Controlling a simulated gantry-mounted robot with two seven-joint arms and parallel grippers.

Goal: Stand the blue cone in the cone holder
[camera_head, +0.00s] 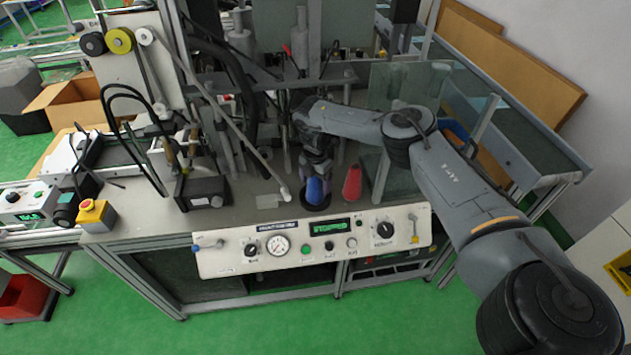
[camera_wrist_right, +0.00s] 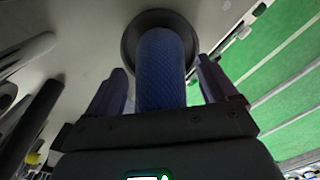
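The blue cone (camera_head: 315,191) stands upright in the dark round cone holder (camera_head: 315,205) on the machine table, just behind the control panel. In the right wrist view the blue cone (camera_wrist_right: 161,70) runs up into the dark ring of the holder (camera_wrist_right: 129,42). My right gripper (camera_head: 317,172) is directly above the cone. In the right wrist view its two fingers (camera_wrist_right: 162,88) are on either side of the cone, with a narrow gap on each side, so it is open. The cone's upper end is partly hidden by the gripper. My left gripper is not in view.
A red cone (camera_head: 352,183) stands close to the right of the holder. The control panel (camera_head: 310,243) with a gauge and display edges the table in front.

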